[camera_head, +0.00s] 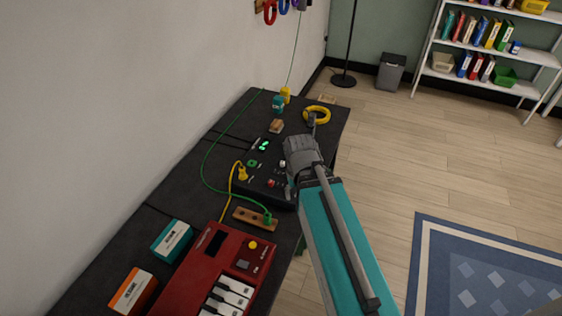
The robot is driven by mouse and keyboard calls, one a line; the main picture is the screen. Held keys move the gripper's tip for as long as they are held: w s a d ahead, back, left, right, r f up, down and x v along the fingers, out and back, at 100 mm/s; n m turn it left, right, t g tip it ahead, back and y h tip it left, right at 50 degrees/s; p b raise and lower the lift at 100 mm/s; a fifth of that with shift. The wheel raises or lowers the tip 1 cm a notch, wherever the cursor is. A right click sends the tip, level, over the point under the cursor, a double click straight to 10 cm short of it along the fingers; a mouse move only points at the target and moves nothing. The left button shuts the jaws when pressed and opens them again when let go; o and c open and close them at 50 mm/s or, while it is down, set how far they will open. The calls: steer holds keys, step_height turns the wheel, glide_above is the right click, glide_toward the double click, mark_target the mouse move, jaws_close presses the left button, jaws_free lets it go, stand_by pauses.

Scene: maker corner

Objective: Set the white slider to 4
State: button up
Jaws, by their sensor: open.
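A black control panel (259,184) lies on the dark bench, with small knobs and green lit digits (265,145). A small whitish cap (282,163) on it looks like the white slider; its number marks are too small to read. A red cap (271,183) sits nearer the panel's front. My gripper (290,187) is at the panel's right side, partly hidden by my grey wrist. It is open, just right of the whitish cap. I cannot tell whether it touches the panel.
A red keyboard unit (226,262), teal box (172,240) and orange box (133,291) are in front. A wooden block (250,218) holds a green plug. Green and yellow cables cross the bench. A yellow coil (323,112) lies behind.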

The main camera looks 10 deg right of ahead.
mark_target(283, 162)
steer(key=w+r+m+p, duration=0.2)
steer(key=w+m, duration=0.1)
steer(key=w, duration=0.9)
steer(key=w+r+m+p, duration=0.2)
steer(key=w+m, duration=0.1)
steer(key=w, duration=0.9)
steer(key=shift+d+m, duration=0.3)
step_height(283, 162, down, 14)
steer(key=b, duration=1.3)
steer(key=shift+r+b, duration=0.2)
steer(key=shift+b, duration=0.2)
jaws_close()
